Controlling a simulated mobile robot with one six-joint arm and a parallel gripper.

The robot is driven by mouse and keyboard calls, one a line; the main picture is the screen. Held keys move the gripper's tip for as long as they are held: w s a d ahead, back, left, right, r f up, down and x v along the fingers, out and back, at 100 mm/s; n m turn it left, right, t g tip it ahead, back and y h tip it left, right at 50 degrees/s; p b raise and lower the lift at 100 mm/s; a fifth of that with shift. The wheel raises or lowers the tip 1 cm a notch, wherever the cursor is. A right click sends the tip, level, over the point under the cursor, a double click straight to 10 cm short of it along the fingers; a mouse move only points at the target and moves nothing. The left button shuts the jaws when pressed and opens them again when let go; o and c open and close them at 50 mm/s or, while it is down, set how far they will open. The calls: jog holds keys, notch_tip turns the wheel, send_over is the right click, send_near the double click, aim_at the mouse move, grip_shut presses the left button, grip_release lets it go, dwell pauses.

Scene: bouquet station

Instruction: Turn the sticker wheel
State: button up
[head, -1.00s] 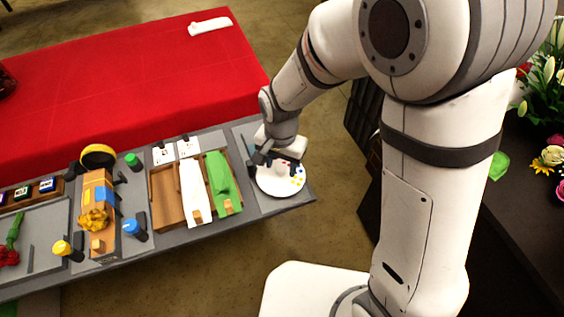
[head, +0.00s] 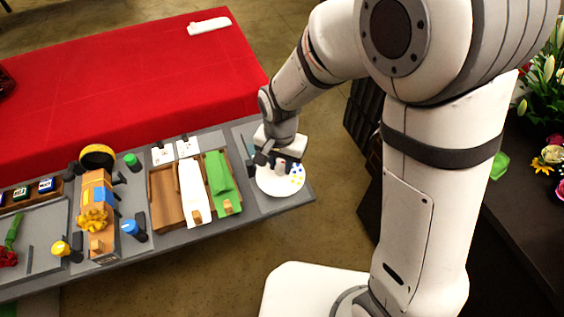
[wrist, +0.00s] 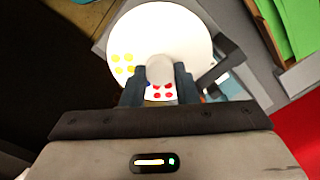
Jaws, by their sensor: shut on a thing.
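In the wrist view the wheel (wrist: 192,40) shows yellow dots on the left and red dots between my fingers. My gripper (head: 272,163) is above the wheel, with its fingers pointing down. In the wrist view my gripper (wrist: 160,82) is shut on a pale round knob (wrist: 160,69) near the wheel's middle. Part of the wheel is hidden behind the fingers.
Left of the wheel is a wooden tray (head: 152,203) with white and green sheets. Blue (head: 134,229), yellow (head: 61,248) and green (head: 132,160) capped items stand further left. A red-covered table (head: 120,85) lies behind. A dark bracket (wrist: 228,66) stands beside the wheel.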

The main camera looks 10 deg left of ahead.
jog(key=n+b, duration=0.1)
jog(key=n, duration=0.3)
jog(key=shift+n, duration=0.4)
jog(key=n+b, duration=0.1)
jog(key=n, duration=0.3)
jog(key=shift+b, duration=0.3)
jog(key=n+b, duration=0.1)
jog(key=n, duration=0.3)
jog(key=shift+n, duration=2.2)
jog(key=o, duration=1)
jog(key=shift+r, duration=0.15)
